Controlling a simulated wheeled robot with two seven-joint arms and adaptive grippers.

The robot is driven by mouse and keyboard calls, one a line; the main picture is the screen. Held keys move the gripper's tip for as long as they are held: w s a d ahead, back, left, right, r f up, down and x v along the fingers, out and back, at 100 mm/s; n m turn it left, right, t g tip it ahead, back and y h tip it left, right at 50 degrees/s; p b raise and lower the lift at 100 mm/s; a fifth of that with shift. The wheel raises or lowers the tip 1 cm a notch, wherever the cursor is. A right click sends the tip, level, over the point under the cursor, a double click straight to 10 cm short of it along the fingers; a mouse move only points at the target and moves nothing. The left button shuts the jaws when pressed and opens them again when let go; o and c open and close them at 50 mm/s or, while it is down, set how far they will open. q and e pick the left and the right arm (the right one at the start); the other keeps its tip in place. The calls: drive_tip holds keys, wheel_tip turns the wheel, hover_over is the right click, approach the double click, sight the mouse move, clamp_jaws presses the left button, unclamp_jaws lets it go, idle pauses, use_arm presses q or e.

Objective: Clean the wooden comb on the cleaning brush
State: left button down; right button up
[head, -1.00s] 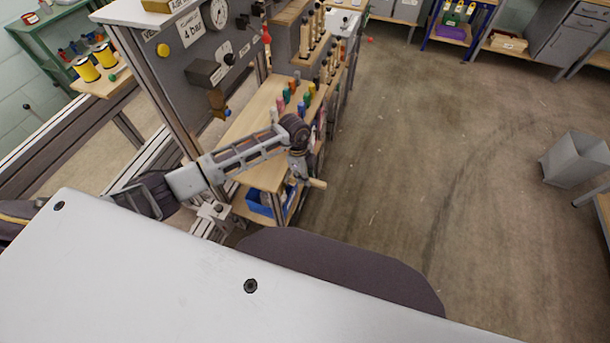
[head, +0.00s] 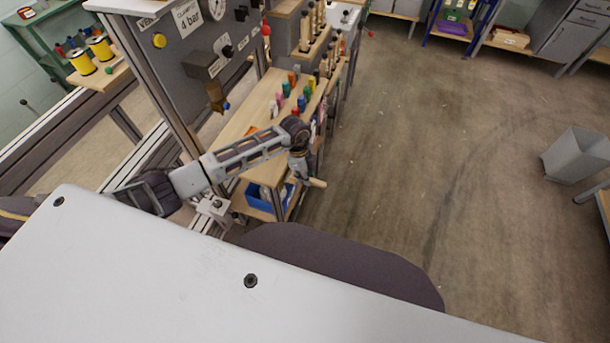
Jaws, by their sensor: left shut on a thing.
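My left gripper (head: 302,172) hangs at the end of my left arm, beside the right edge of the wooden shelf unit. It is shut on a small tan wooden piece that sticks out to the right, which looks to be the wooden comb (head: 317,183). Most of the comb is hidden by the gripper, and its teeth cannot be made out. I cannot clearly identify the cleaning brush in this view. My right gripper is not in view.
A wooden shelf (head: 240,122) with several coloured pegs lies behind my left arm. A blue bin (head: 258,197) is below it. A grey machine panel (head: 190,45) stands at upper left. A grey waste bin (head: 575,155) is far right. The floor between is clear.

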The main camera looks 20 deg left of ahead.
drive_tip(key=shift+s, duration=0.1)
